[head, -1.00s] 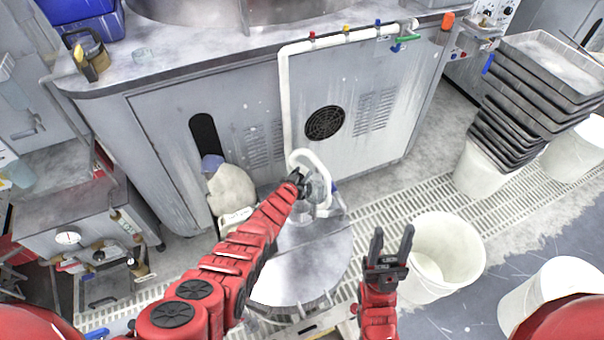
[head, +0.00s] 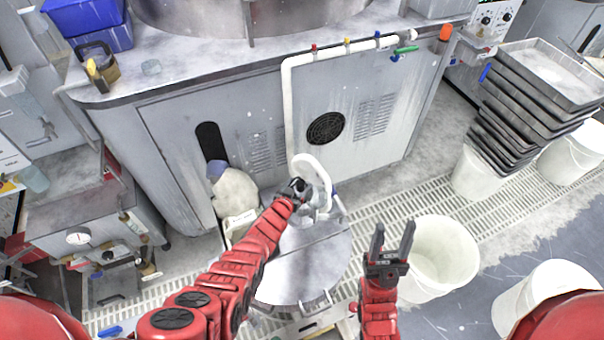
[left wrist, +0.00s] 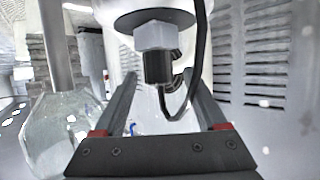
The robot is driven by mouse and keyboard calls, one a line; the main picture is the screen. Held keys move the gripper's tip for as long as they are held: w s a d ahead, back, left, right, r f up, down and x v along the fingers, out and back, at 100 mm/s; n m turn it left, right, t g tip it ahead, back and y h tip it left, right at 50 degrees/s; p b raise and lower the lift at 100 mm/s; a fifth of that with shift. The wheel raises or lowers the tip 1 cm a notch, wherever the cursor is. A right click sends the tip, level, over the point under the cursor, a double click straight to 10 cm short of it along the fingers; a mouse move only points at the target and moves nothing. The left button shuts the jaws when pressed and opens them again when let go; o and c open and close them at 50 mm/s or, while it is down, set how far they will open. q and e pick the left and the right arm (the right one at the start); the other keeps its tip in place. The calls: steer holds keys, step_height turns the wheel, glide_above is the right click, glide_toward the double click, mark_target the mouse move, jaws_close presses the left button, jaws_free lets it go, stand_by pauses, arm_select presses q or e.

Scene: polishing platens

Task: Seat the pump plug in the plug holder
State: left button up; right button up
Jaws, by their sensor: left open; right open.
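In the left wrist view a black plug (left wrist: 158,68) with a black cable hangs below a pale grey block (left wrist: 154,36) under a dark round disc. I take these as the pump plug and possibly its holder, but cannot tell for sure. My left gripper (left wrist: 160,82) is open, one finger on each side of the plug; whether either finger touches it is unclear. In the head view my left gripper (head: 298,188) is beside a white ring-shaped part (head: 317,177) above a round grey lid, its fingertips hard to see. My right gripper (head: 391,242) is open and empty, left of a white bucket.
The round lid (head: 300,275) stands below my left arm. A white bucket (head: 446,262) is right of my right gripper. A grey cabinet (head: 260,120) with vents fills the back. Stacked black trays (head: 520,105) stand at right. A clear flask (left wrist: 58,135) shows at left in the wrist view.

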arm_select(q)
steer(key=p+v, duration=0.8)
steer(key=v, duration=0.4)
steer(key=shift+s+p, duration=0.3)
steer(key=shift+a+r, duration=0.1)
steer(key=shift+a, duration=0.05)
